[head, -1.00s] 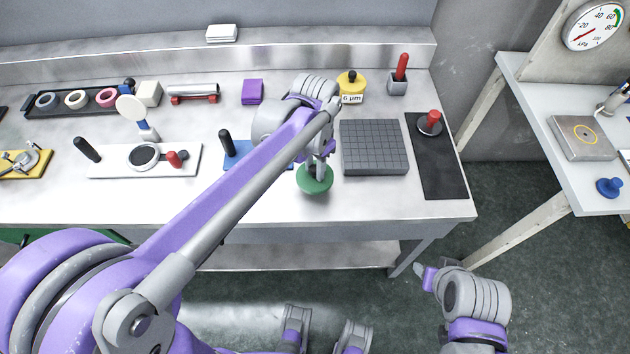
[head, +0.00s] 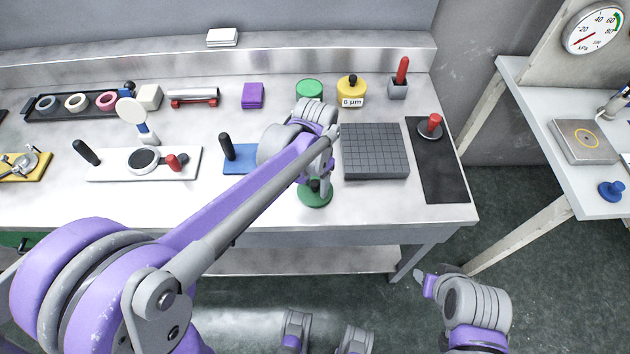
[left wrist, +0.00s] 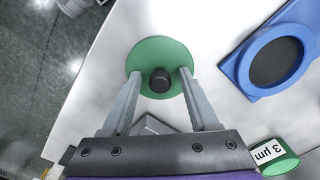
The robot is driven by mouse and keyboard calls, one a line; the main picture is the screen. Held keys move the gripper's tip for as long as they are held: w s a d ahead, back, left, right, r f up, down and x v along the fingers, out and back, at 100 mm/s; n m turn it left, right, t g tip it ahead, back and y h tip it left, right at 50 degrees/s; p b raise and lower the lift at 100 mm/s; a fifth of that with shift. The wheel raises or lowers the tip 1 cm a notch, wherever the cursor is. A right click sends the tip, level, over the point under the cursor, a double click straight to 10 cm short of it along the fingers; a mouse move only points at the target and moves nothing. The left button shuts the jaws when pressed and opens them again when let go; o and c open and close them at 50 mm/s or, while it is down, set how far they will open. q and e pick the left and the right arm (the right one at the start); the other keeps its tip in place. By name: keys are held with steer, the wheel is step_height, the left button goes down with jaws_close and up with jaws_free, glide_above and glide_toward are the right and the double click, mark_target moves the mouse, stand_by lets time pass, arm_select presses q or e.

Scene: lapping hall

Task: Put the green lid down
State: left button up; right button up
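The green lid (head: 316,197), a disc with a dark knob, lies flat on the bench near its front edge. It also shows in the left wrist view (left wrist: 147,55), with the black knob (left wrist: 160,80) at its middle. My left gripper (head: 318,182) is right above the lid. In the left wrist view its fingers (left wrist: 158,75) are apart on either side of the knob, with a gap on both sides. A green jar (head: 309,89) labelled 3 µm (left wrist: 279,160) stands behind my left wrist. My right gripper (head: 424,279) is low, in front of the bench; its fingers are unclear.
A blue plate (head: 238,160) with a black-handled piece is left of the lid. A grey grooved block (head: 374,151) and a black mat (head: 445,182) are to the right. A yellow jar (head: 352,91) stands behind. Bare bench lies around the lid.

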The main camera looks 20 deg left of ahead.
mark_target(315, 183)
arm_select(q)
steer(key=shift+r, duration=0.1)
steer(key=shift+r, duration=0.25)
step_height(315, 183, up, 12)
steer(key=p, duration=0.2)
steer(key=s+a+f+n+t, duration=0.2)
steer(key=s+f, duration=0.3)
steer(key=s, duration=0.3)
steer(key=s+a+f+n+t, duration=0.3)
steer(key=s+a+f, duration=0.1)
steer(key=s, duration=0.4)
steer(key=shift+a+f+n, duration=0.2)
steer(key=shift+f+n, duration=0.2)
steer(key=shift+f, duration=0.25)
step_height(315, 183, up, 6)
steer(key=w+p, duration=0.1)
steer(key=p, duration=0.3)
steer(key=shift+p, duration=0.3)
